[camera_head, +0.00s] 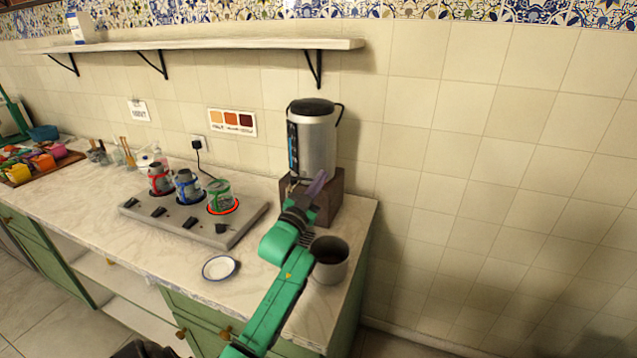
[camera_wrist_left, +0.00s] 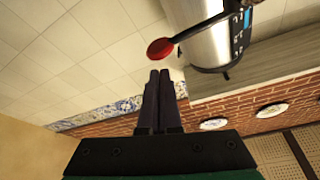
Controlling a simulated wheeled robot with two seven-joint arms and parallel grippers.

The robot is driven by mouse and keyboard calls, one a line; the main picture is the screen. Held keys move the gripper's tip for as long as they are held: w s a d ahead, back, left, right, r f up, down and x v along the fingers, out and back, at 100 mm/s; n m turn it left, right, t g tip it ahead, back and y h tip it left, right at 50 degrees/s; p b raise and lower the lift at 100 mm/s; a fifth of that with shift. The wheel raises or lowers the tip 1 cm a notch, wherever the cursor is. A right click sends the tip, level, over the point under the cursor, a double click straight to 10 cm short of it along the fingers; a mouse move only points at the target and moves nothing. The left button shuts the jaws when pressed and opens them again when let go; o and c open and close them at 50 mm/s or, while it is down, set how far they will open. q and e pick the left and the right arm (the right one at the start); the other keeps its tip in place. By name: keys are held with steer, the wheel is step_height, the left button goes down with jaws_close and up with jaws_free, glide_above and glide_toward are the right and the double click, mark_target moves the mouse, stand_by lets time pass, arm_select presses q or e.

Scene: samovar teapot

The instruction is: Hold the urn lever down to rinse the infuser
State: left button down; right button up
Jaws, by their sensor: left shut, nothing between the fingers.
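The urn (camera_head: 313,142) is a silver cylinder with a black lid, upright on a brown block (camera_head: 329,205) at the counter's back right. In the left wrist view the urn (camera_wrist_left: 212,45) shows its lever, which ends in a red knob (camera_wrist_left: 160,48). My left gripper (camera_head: 317,182) is in front of the urn's lower part, its fingers shut and empty. In the left wrist view the fingertips (camera_wrist_left: 159,73) point at the red knob, with a small apparent gap. A grey cup (camera_head: 331,270) with a dark inside stands below my arm. I cannot make out an infuser. My right gripper is not in view.
A grey hob panel (camera_head: 185,231) holds red, blue and green-marked pots left of the urn. A small white saucer (camera_head: 220,268) lies in front. A shelf (camera_head: 200,46) runs above. The counter's right edge is just past the block.

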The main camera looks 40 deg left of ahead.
arm_select(q)
steer(key=b+v, duration=0.2)
steer(key=v, duration=0.7)
steer(key=shift+s+f, duration=0.2)
steer(key=shift+f, duration=0.15)
steer(key=shift+d, duration=0.1)
